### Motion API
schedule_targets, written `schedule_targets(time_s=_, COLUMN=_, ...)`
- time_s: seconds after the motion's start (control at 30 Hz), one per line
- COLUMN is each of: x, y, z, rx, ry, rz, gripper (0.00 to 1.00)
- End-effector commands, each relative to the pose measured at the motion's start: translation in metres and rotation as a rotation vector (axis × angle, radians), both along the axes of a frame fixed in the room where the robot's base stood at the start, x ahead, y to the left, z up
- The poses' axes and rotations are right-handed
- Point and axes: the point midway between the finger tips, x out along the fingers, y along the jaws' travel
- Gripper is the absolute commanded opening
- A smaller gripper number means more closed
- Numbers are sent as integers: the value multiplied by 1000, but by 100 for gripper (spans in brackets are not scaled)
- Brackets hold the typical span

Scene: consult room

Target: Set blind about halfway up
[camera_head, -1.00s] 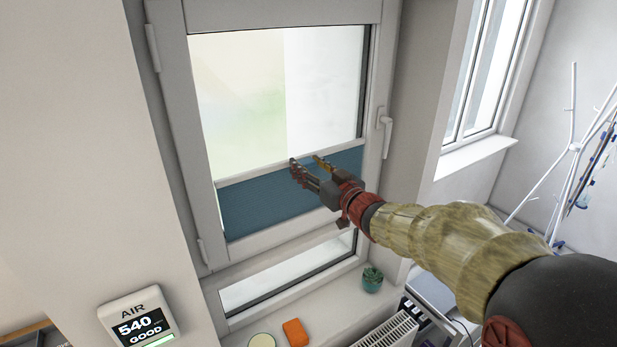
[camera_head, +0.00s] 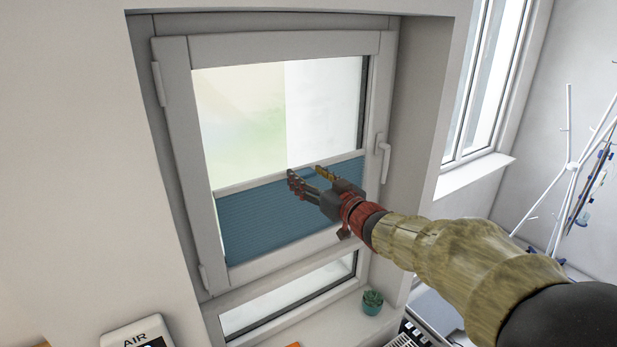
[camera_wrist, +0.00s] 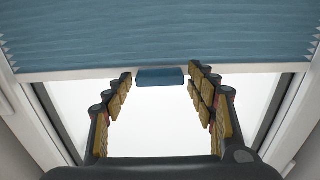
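The blue pleated blind (camera_head: 265,220) covers the lower part of the window, with clear glass above it. Its white rail (camera_head: 245,184) runs along its top edge, a little below the middle of the pane. In the wrist view the blind (camera_wrist: 160,35) fills the top, and a small blue tab (camera_wrist: 160,78) sits on its rail (camera_wrist: 90,74). My gripper (camera_head: 305,174) is at the rail, its fingers spread. In the wrist view the gripper (camera_wrist: 159,78) has a fingertip on each side of the tab, with narrow gaps; contact is unclear.
The window frame (camera_head: 190,170) surrounds the blind, with a handle (camera_head: 383,155) on its right side. A small plant (camera_head: 372,302) stands on the sill (camera_head: 340,320). An air monitor (camera_head: 138,335) is at lower left. A white coat stand (camera_head: 570,150) stands at right.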

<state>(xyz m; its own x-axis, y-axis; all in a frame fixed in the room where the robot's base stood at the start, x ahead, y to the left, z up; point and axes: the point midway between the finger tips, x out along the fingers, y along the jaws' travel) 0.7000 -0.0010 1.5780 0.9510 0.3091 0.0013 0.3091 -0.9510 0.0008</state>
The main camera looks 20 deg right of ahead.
Motion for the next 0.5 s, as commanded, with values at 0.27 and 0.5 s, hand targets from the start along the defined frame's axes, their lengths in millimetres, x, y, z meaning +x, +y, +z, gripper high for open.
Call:
schedule_targets(time_s=0.27, x=0, y=0, z=-1, rx=1, ry=1, rz=0, gripper=64)
schedule_targets(time_s=0.5, x=-10, y=-4, z=0, rx=0, ry=1, rz=-1, gripper=64)
